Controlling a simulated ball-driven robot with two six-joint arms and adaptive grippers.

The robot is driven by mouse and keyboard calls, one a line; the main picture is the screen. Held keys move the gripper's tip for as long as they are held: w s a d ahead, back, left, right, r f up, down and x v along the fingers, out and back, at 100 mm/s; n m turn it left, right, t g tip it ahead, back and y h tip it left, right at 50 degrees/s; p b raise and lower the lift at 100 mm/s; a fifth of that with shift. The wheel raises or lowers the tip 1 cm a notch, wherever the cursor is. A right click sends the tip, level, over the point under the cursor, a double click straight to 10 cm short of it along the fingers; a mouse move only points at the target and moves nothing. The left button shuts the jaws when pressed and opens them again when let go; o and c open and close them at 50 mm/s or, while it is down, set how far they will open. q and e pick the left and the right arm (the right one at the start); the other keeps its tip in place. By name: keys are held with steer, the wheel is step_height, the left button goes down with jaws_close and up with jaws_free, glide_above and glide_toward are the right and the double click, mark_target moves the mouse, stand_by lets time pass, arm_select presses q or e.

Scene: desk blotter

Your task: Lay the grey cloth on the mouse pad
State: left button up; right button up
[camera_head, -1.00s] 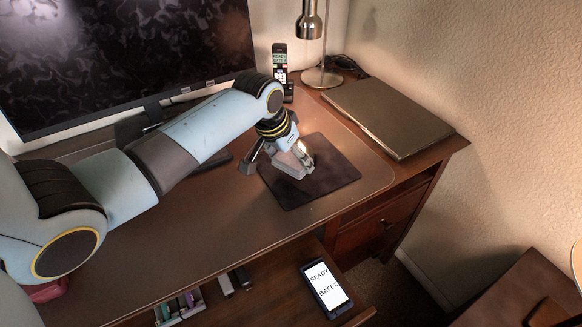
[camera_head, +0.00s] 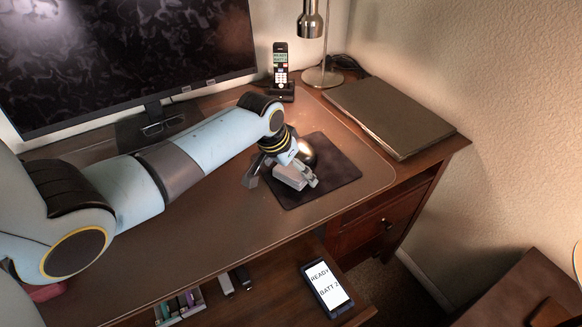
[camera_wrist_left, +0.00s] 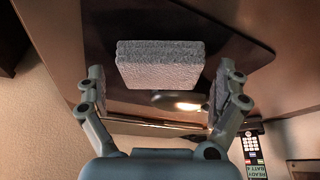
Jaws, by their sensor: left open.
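The grey cloth (camera_wrist_left: 160,65) is a thick, block-like folded piece, seen in the left wrist view just beyond and between my fingertips. In the head view it shows as a pale grey block (camera_head: 290,178) over the dark mouse pad (camera_head: 331,184). The pad also fills the upper middle of the left wrist view (camera_wrist_left: 235,50). My left gripper (camera_head: 283,181) is over the pad with its fingers spread on either side of the cloth. In the left wrist view (camera_wrist_left: 158,102) gaps show between the cloth and both fingers. My right gripper is out of view.
A dark, glossy rounded thing (camera_head: 305,153) is close behind the gripper. A cordless phone (camera_head: 281,72) and a lamp (camera_head: 322,76) stand behind. The brown blotter (camera_head: 215,225) in front is clear.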

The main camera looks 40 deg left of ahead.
arm_select(q)
steer(key=p+v, duration=0.2)
steer(key=v, duration=1)
stand_by(0.3)
